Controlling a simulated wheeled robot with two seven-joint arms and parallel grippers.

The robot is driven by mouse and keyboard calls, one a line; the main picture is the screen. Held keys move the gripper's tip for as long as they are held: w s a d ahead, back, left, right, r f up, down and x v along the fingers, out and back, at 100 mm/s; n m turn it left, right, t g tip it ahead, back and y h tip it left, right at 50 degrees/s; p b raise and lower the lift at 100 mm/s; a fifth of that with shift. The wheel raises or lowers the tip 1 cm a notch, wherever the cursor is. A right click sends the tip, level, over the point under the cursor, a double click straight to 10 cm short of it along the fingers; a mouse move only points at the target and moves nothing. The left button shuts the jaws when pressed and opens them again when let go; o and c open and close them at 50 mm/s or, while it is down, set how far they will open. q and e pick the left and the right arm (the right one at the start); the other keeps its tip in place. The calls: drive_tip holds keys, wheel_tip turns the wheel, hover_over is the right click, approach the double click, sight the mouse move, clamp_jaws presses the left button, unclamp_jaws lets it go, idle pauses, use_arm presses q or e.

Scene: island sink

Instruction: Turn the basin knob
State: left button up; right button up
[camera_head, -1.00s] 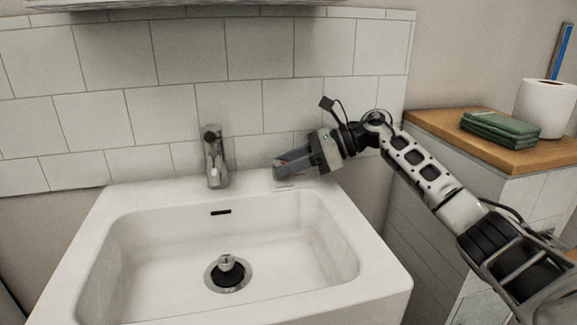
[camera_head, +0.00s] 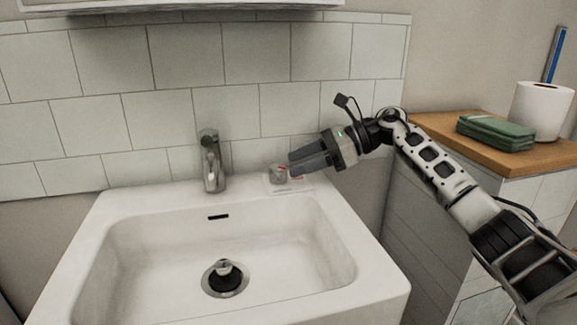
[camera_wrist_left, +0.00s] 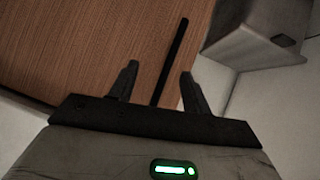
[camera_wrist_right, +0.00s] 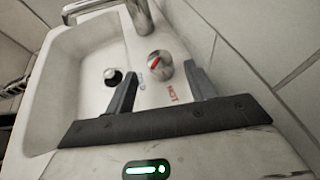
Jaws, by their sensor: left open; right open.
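The basin knob (camera_head: 278,174) is a small silver knob on the back right ledge of the white basin (camera_head: 85,262), right of the faucet (camera_head: 212,165). In the right wrist view the knob (camera_wrist_right: 160,65) has a red mark on top, with red "HOT" lettering beside it. My right gripper (camera_head: 292,163) is open just right of the knob, apart from it. In the right wrist view the knob lies ahead of and between the open fingers (camera_wrist_right: 160,90). My left gripper (camera_wrist_left: 157,75) is open and empty, seen only in its own wrist view.
The drain plug (camera_head: 225,278) sits in the basin. A tiled wall (camera_head: 180,97) rises behind the ledge. A wooden counter (camera_head: 487,150) at right holds green cloths (camera_head: 496,133) and a paper roll (camera_head: 541,110). A wood-grain surface (camera_wrist_left: 90,45) is ahead of the left gripper.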

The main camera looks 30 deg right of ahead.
drive_tip(key=shift+v, duration=1.95)
drive_tip(key=shift+a, duration=0.1)
